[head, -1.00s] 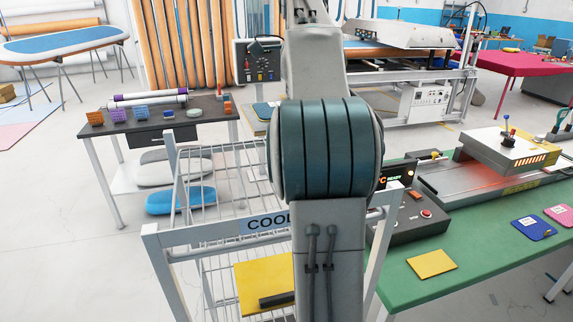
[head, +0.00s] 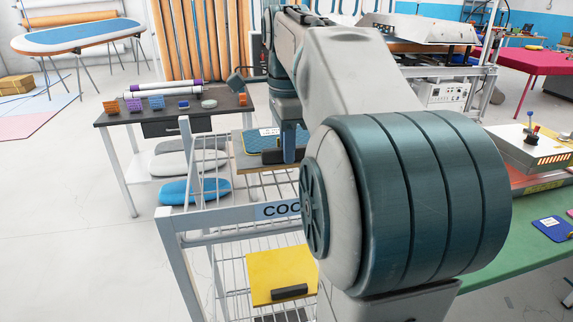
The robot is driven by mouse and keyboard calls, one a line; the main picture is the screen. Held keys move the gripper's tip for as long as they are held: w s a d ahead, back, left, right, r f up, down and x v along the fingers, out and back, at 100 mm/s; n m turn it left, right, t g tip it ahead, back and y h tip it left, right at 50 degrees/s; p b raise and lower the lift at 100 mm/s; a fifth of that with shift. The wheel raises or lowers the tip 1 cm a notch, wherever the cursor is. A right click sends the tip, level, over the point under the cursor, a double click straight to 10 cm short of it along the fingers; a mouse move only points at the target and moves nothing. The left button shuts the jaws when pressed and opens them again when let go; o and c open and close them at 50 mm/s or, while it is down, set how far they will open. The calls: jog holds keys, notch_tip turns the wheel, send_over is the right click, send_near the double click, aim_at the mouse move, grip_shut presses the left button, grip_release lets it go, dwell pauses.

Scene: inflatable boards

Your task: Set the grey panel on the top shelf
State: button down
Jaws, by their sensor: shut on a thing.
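My gripper (head: 289,156) points down over the far end of the cooling rack, partly hidden behind my own arm. Its jaws meet a dark grey block (head: 270,157), and they look shut on it. The block is at the front of a blue patterned panel (head: 250,141) on a wood-coloured board (head: 246,163). Whether the block belongs to that panel, to the board or to another panel cannot be told. No clearly grey panel shows. The rack (head: 188,240) has a white frame and wire sides. A yellow panel (head: 280,266) with a dark handle lies lower in it.
A dark table (head: 165,126) with small coloured blocks and rolls stands behind the rack, with grey and blue boards below. A green bench (head: 515,240) with a machine is at right. My arm hides much of the centre.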

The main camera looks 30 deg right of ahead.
jog(key=shift+f, duration=1.95)
jog(key=shift+f, duration=0.15)
jog(key=c, duration=1.4)
grip_release()
jog(key=shift+o, duration=0.2)
notch_tip(320, 180, up, 12)
jog(key=shift+r+p, duration=0.15)
jog(key=shift+p, duration=0.35)
